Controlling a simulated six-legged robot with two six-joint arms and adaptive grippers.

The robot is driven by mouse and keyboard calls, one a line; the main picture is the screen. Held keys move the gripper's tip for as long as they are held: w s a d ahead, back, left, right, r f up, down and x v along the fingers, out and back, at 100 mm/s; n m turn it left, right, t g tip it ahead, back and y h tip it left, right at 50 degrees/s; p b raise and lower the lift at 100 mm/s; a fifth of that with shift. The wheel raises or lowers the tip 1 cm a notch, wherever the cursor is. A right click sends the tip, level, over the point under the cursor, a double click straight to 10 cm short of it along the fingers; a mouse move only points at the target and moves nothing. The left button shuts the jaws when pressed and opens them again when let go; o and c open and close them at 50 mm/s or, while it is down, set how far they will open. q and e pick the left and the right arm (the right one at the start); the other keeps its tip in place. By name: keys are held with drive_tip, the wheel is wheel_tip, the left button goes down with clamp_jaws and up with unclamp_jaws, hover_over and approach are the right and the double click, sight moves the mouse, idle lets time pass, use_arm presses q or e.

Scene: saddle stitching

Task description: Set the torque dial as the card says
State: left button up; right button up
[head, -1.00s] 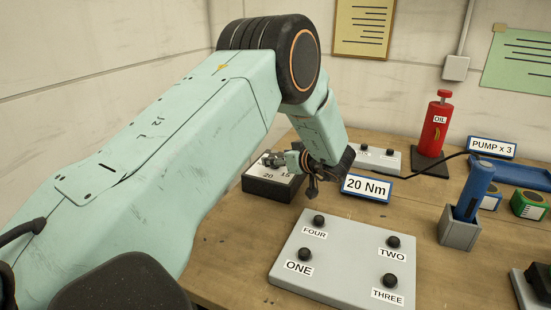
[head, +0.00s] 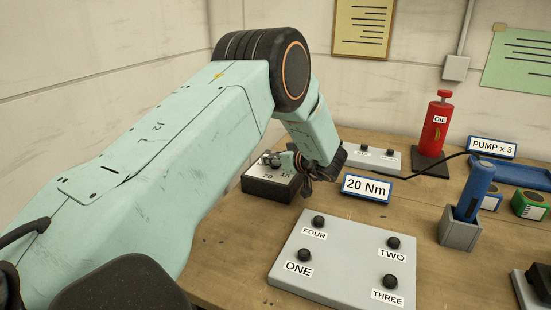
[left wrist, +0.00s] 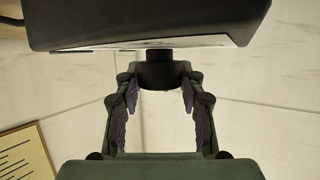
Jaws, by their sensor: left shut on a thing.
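The torque dial is a dark box (head: 268,190) with a white face; the numbers 20 and 15 show on the face's front part. My left gripper (head: 272,159) is over it in the head view. In the left wrist view the fingers of my left gripper (left wrist: 160,78) are shut on the dial's black knob (left wrist: 160,68), below the dark dial box (left wrist: 140,25). The knob's pointer setting cannot be made out. The card (head: 367,189) reads "20 Nm" and stands just right of the dial. My right gripper is not in view.
A grey panel (head: 345,262) with black knobs labelled ONE to THREE and FOUR lies in front. A small grey button box (head: 377,158) stands behind the card. A red oil can (head: 437,125), a "PUMP x 3" card (head: 493,148) and a blue-handled tool (head: 475,190) are to the right.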

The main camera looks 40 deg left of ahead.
use_arm(q)
drive_tip(key=shift+r, duration=0.1)
drive_tip(key=c, duration=0.3)
drive_tip(key=shift+c, duration=0.2)
drive_tip(key=m+t+h+p, duration=0.1)
drive_tip(key=m+t+p, duration=0.1)
drive_tip(key=t+p, duration=0.1)
drive_tip(key=shift+s+a+r+m, duration=0.1)
drive_tip(key=shift+m, duration=0.3)
drive_tip(key=m+t+h+p, duration=0.2)
drive_tip(key=m+t, duration=0.1)
drive_tip(key=shift+m+h, duration=0.3)
drive_tip(key=shift+m+t+h+p, duration=0.6)
drive_tip(key=shift+m+t+h, duration=0.3)
drive_tip(key=shift+m+t, duration=0.1)
